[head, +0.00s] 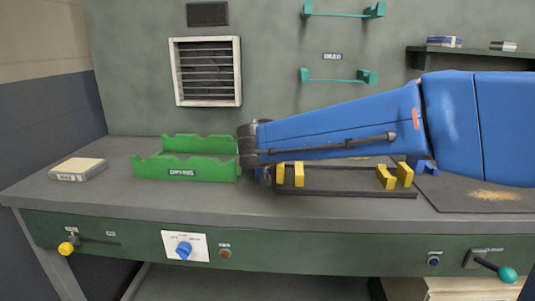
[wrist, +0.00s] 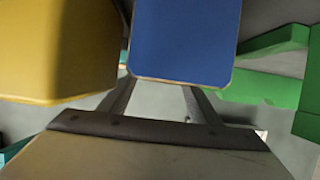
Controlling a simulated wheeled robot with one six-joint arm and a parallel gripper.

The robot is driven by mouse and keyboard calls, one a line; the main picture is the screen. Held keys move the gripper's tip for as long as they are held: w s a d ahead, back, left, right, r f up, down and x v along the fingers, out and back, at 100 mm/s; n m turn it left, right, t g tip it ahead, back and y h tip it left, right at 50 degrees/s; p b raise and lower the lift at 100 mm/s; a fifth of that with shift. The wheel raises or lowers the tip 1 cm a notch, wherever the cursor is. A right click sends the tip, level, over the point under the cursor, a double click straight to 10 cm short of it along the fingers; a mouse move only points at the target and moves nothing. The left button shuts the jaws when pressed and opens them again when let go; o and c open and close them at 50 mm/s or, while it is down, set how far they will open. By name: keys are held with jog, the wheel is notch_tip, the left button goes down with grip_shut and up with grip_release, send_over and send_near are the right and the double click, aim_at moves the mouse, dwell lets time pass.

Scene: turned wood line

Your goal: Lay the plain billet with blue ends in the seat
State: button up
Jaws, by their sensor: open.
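I cannot make out the plain billet with blue ends in the head view; my blue arm covers part of the bench. A dark base with yellow uprights (head: 299,174) stands under my arm, partly hidden; I cannot tell for certain whether it is the seat. My gripper (head: 265,178) is at the left end of my arm, between the green rack and the yellow uprights, mostly hidden; it is open. In the wrist view a large yellow block (wrist: 55,50) is close at the left, and a blue face (wrist: 185,40) of unclear identity fills the top centre.
A green notched rack marked DRYING (head: 187,172) stands left of my gripper; green bars (wrist: 270,85) show in the wrist view. A labelled block (head: 78,169) lies far left. A dark mat with sawdust (head: 495,195) is at right. The bench front strip is clear.

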jog(key=shift+w+f, duration=0.15)
jog(key=shift+w, duration=0.25)
grip_shut()
